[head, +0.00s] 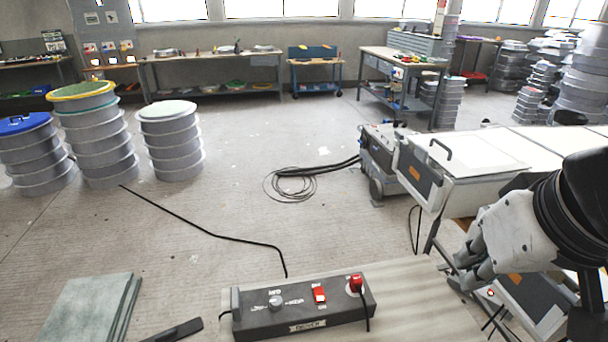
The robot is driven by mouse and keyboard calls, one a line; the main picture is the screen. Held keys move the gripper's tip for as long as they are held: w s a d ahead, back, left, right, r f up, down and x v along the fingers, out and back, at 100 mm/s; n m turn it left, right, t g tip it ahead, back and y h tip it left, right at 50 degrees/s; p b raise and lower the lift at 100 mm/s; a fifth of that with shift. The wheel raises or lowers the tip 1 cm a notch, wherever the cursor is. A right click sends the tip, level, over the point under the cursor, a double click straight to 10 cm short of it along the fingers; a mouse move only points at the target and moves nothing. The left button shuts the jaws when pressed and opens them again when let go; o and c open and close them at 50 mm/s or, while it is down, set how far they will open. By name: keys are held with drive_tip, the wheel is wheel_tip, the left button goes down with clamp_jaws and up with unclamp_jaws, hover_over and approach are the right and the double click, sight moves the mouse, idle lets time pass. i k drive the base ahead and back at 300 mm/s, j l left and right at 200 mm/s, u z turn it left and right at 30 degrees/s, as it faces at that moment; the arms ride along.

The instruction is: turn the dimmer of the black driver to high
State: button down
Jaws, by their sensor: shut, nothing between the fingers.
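The black driver (262,322) is a long dark box on a pale bench top in the head view, with a label plate on its front. A grey round dimmer knob (275,301) sits on its top, left of the middle, with small markings around it. The setting it points to is too small to read. A red rocker switch (319,293) and a red plug (356,283) with a black cable are further right on the box. My gripper (459,275) is shut and empty, to the right of the driver and apart from it.
The pale bench top (408,277) is clear between the driver and my gripper. A white-topped machine (470,152) stands behind my arm at the right. Greenish slabs (92,308) lie at the lower left. Stacked drums (172,140) and a coiled cable (290,184) are on the floor beyond.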

sight(276, 304)
drive_tip(key=u, duration=0.7)
